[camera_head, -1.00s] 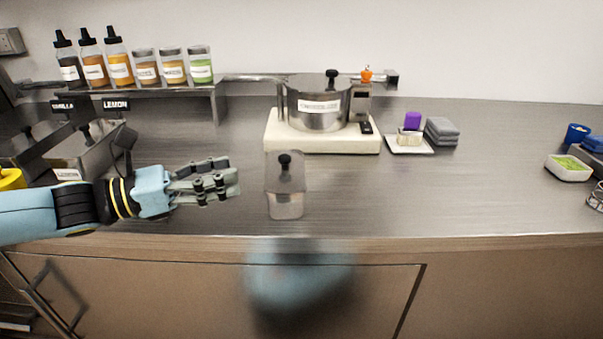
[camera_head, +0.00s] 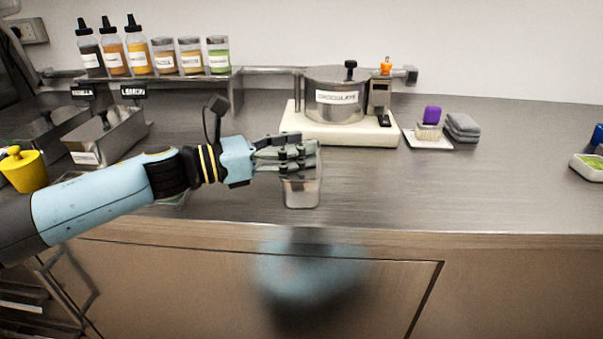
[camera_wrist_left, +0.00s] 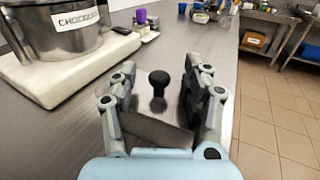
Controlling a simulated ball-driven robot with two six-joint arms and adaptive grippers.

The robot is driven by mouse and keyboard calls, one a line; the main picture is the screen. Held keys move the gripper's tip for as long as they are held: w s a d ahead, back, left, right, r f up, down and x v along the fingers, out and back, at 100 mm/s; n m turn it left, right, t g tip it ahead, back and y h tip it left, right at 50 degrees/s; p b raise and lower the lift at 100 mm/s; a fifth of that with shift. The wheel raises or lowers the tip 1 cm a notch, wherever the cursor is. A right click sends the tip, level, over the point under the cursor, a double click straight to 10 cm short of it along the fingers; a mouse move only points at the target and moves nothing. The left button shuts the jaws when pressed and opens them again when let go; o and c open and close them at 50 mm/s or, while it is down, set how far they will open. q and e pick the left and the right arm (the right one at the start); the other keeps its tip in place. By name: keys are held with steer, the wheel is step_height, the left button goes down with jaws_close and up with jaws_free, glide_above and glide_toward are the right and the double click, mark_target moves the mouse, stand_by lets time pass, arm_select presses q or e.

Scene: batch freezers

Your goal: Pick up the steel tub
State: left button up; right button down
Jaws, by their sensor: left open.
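The steel tub (camera_head: 301,192) stands upright on the steel counter, close to its front edge. My left gripper (camera_head: 305,152) is in front of its upper part in the head view and hides its lid and knob. In the left wrist view the tub's lid (camera_wrist_left: 158,130) and its black knob (camera_wrist_left: 158,82) lie between the two fingers of my open left gripper (camera_wrist_left: 160,98). The fingers are on either side of the knob, with gaps visible. I cannot tell whether they touch the tub's sides. My right gripper is not in view.
A chocolate pot (camera_head: 336,95) stands on a cream base (camera_head: 340,132) behind the tub. The counter (camera_head: 470,190) to the right is clear.

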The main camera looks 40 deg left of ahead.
arm_select(q)
jaws_close()
stand_by(0.3)
stand_by(0.3)
